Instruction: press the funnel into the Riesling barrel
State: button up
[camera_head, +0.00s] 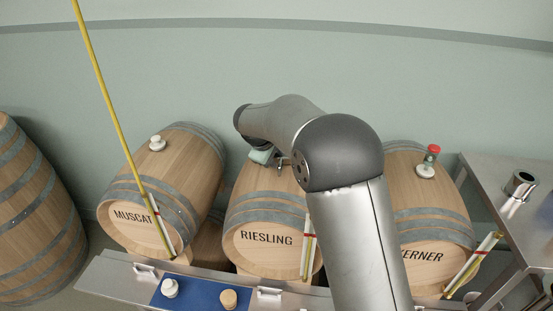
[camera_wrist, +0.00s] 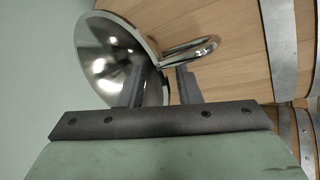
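The Riesling barrel (camera_head: 265,214) lies on its side in the middle of the head view, its label facing me. My arm crosses above it and hides part of its top. The shiny steel funnel (camera_wrist: 108,55) shows in the wrist view with its wide mouth toward the camera, against the barrel's wood (camera_wrist: 232,75). Its loop handle (camera_wrist: 192,48) points right. My gripper (camera_wrist: 166,68) has its fingers apart at the funnel's rim and handle. I see nothing clamped between them. The funnel's spout and the bung hole are hidden.
The Muscat barrel (camera_head: 165,190) with a white bung stands left, and a third barrel (camera_head: 425,205) with a red-topped fitting right. A yellow rod (camera_head: 105,95) leans at left. A front ledge holds a blue mat (camera_head: 200,293) with two bungs. A steel table (camera_head: 490,185) stands right.

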jog(key=b+v, duration=0.1)
jog(key=v, duration=1.5)
jog(key=shift+s, duration=0.1)
jog(key=s+d+f+m+g+y, duration=0.1)
jog(key=s+d+f+m+g, duration=0.35)
jog(key=s+d, duration=1.05)
jog(key=s+d+f+m+y, duration=0.1)
jog(key=s+d+f+m, duration=0.3)
jog(key=s, duration=0.5)
jog(key=s+d+f+m+y, duration=0.1)
jog(key=s+d+f+m, duration=0.2)
jog(key=s+f, duration=0.4)
jog(key=shift+s+d+m+g, duration=0.35)
jog(key=shift+s+d, duration=0.25)
jog(key=shift+s, duration=0.35)
